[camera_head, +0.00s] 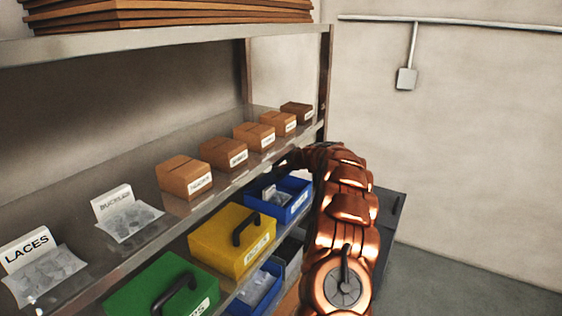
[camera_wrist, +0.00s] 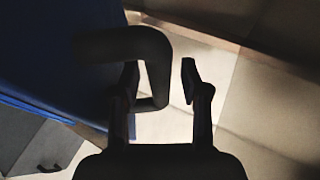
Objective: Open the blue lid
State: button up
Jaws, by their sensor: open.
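The blue lid (camera_wrist: 60,75) fills the upper left of the wrist view as a dark blue panel. Its black looped handle (camera_wrist: 125,43) reaches between the two fingers of my gripper (camera_wrist: 160,70). My gripper is open, with one finger at the loop's inner side and the other apart from it on the right. In the head view a blue box (camera_head: 278,211) stands on the lower shelf behind the yellow one, its top uncovered and pale contents showing. My gripper is mostly hidden there by my copper arm, and I cannot make out the lid separately.
A yellow lidded box (camera_head: 215,241) and a green one (camera_head: 140,292) stand nearer on the lower shelf. Small cardboard boxes (camera_head: 183,176) line the shelf above. A dark cabinet (camera_head: 388,212) stands beyond my arm. Floor on the right (camera_head: 470,275) is clear.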

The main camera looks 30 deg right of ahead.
jog(key=v, duration=1.2)
dwell(0.4)
